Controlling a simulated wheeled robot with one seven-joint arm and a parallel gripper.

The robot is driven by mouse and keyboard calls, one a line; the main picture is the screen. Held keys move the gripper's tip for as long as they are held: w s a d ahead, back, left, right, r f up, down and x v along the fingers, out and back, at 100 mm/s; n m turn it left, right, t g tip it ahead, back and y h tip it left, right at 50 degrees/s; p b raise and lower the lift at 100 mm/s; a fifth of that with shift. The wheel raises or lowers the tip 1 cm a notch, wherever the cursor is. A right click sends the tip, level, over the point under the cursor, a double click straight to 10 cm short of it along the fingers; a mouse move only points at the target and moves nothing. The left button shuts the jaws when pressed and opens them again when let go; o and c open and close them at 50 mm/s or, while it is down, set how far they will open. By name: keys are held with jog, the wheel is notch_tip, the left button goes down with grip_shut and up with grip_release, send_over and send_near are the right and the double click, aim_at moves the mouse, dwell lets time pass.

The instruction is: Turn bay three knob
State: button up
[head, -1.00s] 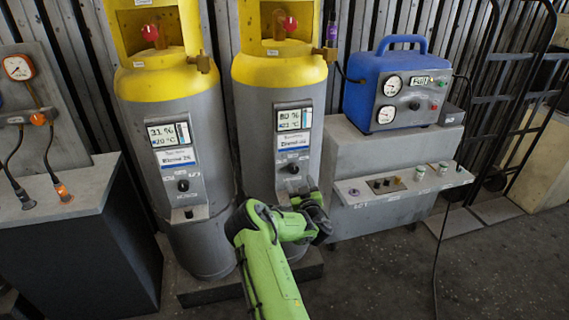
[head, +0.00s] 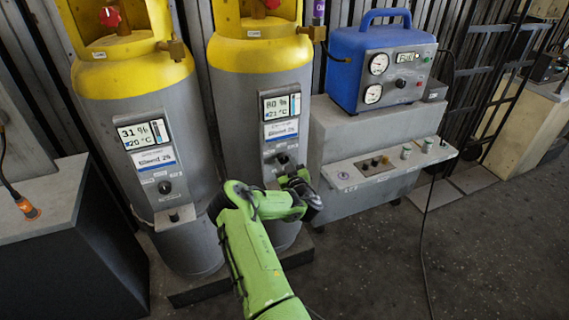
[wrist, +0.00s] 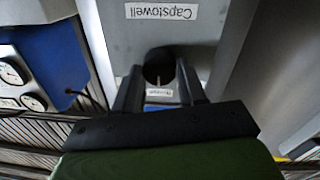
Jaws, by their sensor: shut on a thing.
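A round black knob (wrist: 158,66) with a pale pointer line sits on a grey panel in the wrist view, which is upside down. A label reading "Capstowell" (wrist: 161,12) is on the same panel. My gripper (wrist: 160,88) has one finger on each side of the knob and is shut on it. In the head view my gripper (head: 297,182) is at the control panel of the right yellow-topped cylinder (head: 243,130), partly hiding it. A dark knob (head: 283,158) shows just above the gripper there. The panel's display (head: 282,106) reads about 80 % and 21 °C.
The left cylinder (head: 100,110) has a similar panel with its own knob (head: 165,187). A blue gauge unit (head: 350,65) stands on a grey cabinet (head: 340,125) to the right. A dark cable hangs down to the floor.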

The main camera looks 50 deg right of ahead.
jog(key=c, duration=0.3)
jog(key=shift+r, duration=0.1)
jog(key=shift+c, duration=0.2)
jog(key=shift+p, duration=0.45)
jog(key=shift+r+m+p, duration=0.2)
jog(key=shift+m+p, duration=0.5)
jog(key=shift+p, duration=0.2)
jog(key=m+p, duration=0.2)
jog(key=p, duration=0.1)
jog(key=shift+s+r+p, duration=0.1)
jog(key=shift+p, duration=0.25)
jog(key=m+p, duration=0.4)
jog(key=shift+d+m+p, duration=0.1)
jog(key=shift+m+p, duration=0.2)
jog(key=shift+f+m+y+p, duration=0.15)
jog(key=shift+m+p, duration=0.45)
jog(key=shift+m, duration=0.3)
jog(key=shift+f+m+y+p, duration=0.15)
jog(key=shift+m+p, duration=0.45)
jog(key=shift+m, duration=0.3)
